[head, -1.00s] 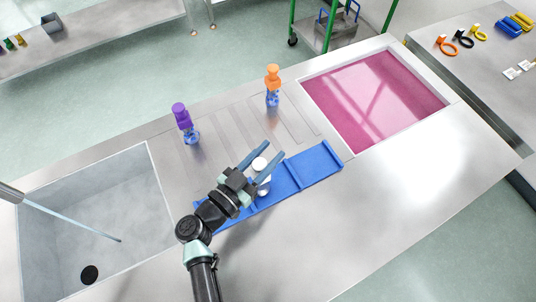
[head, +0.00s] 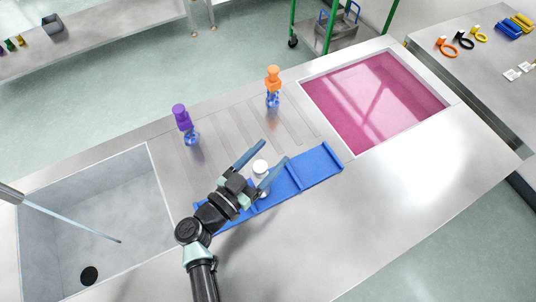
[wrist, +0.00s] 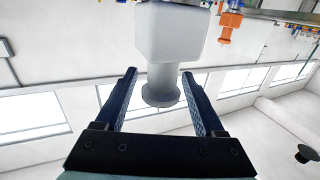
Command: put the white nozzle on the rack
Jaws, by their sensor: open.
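The white nozzle (head: 261,166) stands upright at the blue rack (head: 320,165) on the steel counter. Its lower part is partly hidden by a finger, and I cannot tell its exact seating. My gripper (head: 275,151) is open, with one blue finger on each side of the nozzle. In the wrist view the nozzle's pale block and round flanged end (wrist: 162,88) show between the spread fingers (wrist: 159,72), with gaps to both sides.
A purple nozzle (head: 181,118) and an orange nozzle (head: 273,80) stand behind on the counter. A grey sink (head: 110,205) is at the left and a pink-filled basin (head: 375,95) at the right. The front right counter is clear.

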